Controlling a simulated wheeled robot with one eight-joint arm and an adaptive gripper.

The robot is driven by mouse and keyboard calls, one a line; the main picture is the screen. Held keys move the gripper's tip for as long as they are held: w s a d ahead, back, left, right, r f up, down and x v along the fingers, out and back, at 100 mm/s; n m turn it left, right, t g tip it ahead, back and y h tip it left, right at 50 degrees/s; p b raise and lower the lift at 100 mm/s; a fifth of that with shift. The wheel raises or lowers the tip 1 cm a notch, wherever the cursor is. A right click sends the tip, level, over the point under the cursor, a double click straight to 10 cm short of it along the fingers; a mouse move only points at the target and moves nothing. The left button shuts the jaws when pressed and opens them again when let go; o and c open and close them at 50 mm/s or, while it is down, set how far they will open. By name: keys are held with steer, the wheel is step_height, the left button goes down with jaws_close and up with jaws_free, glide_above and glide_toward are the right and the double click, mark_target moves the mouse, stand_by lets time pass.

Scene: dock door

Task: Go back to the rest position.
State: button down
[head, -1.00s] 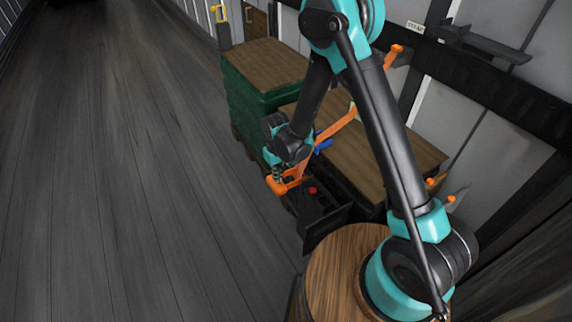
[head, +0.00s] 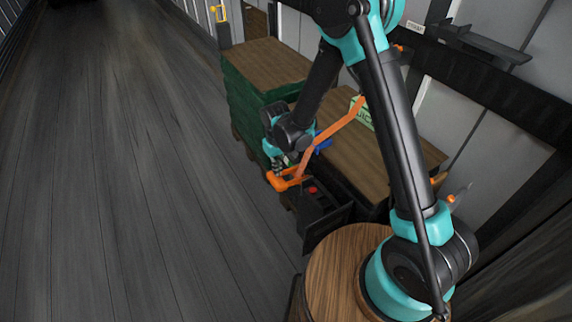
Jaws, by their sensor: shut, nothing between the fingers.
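My gripper (head: 281,166) hangs at the end of my arm, left of the middle of the head view. It is shut and empty, with its small fingertips pointing down. It appears just above the end of an orange bar (head: 284,182); I cannot tell whether they touch. My arm reaches over from its round wooden-topped mount, bent high at the elbow, which is cut off by the top edge of the view.
A black box with a red button (head: 313,190) sits below the bar. A wooden-topped bench (head: 400,150) bears a green box (head: 361,112) and a blue item (head: 323,146). A green cabinet (head: 236,100) stands behind. The plank floor (head: 110,180) at left is clear.

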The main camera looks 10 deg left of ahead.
stand_by(0.7)
steer(key=w+d+r+m+t, duration=0.1)
steer(key=d+r+m, duration=0.1)
steer(key=d+r, duration=0.6)
steer(key=w+d+r+m+t, duration=0.15)
steer(key=d+r, duration=0.35)
steer(key=d, duration=0.7)
steer(key=s+d+r+m+t, duration=0.1)
steer(key=s+d+m, duration=0.1)
steer(key=s+d, duration=0.3)
steer(key=s+d+r+m, duration=0.1)
steer(key=s+d+m, duration=0.2)
steer(key=d, duration=1.1)
steer(key=s, duration=0.3)
steer(key=shift+s+r+t, duration=0.25)
steer(key=shift+r+t, duration=0.05)
steer(key=shift+t, duration=0.05)
steer(key=shift+m, duration=0.25)
